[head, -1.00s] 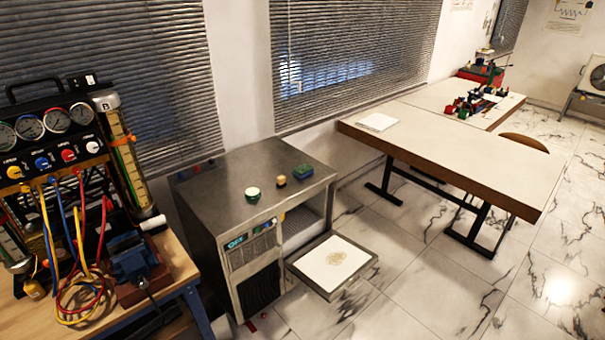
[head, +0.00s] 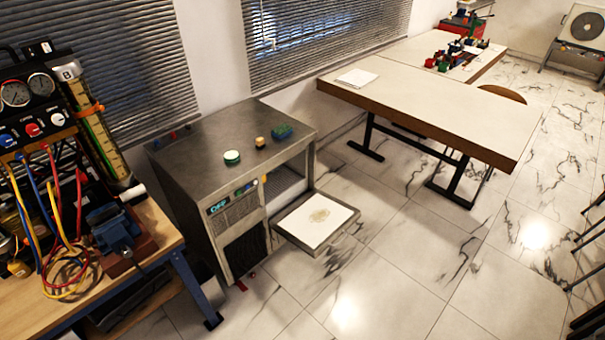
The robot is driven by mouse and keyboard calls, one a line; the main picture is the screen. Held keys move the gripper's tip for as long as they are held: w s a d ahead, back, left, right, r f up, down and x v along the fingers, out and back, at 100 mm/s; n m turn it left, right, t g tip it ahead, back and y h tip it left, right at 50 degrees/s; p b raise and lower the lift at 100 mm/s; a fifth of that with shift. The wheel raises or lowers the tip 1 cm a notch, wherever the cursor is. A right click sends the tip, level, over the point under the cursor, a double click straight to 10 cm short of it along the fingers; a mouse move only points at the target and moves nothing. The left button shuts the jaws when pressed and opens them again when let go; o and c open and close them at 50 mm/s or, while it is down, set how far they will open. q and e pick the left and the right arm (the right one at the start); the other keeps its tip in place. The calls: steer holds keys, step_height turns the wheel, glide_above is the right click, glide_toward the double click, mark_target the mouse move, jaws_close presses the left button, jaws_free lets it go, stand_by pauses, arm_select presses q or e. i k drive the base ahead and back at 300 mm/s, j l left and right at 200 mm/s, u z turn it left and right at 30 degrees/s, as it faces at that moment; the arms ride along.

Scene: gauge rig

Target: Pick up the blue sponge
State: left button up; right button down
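A small blue block with a green edge, which looks like the blue sponge (head: 282,132), lies on the grey metal top of a cabinet (head: 200,142). It is the rightmost of three small things there. A yellow and dark piece (head: 260,142) sits just left of it. A round green and white thing (head: 232,158) is further left and nearer the front edge. Neither of my grippers shows in the head view.
The cabinet has an open tray (head: 290,240) sticking out low at its front right. A workbench (head: 30,305) with gauges, hoses and a blue vice (head: 115,235) stands at the left. A long table (head: 430,105) stands at the right. The marble floor (head: 400,270) in front is clear.

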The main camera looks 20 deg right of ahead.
mark_target(282, 131)
steer(key=l+u, duration=0.1)
steer(key=u, duration=0.3)
steer(key=i+l+u, duration=0.1)
steer(key=u, duration=0.3)
steer(key=l+u, duration=0.1)
steer(key=u, duration=0.3)
steer(key=l+u, duration=0.2)
steer(key=l, duration=0.25)
steer(key=l+u, duration=0.15)
steer(key=l, duration=0.3)
steer(key=k+l+u, duration=0.2)
steer(key=l, duration=0.2)
steer(key=l+u, duration=0.2)
steer(key=l, duration=0.25)
steer(key=k+l+u, duration=0.15)
steer(key=l, duration=0.25)
steer(key=k+l+u, duration=0.2)
steer(key=l, duration=0.25)
steer(key=i, duration=0.1)
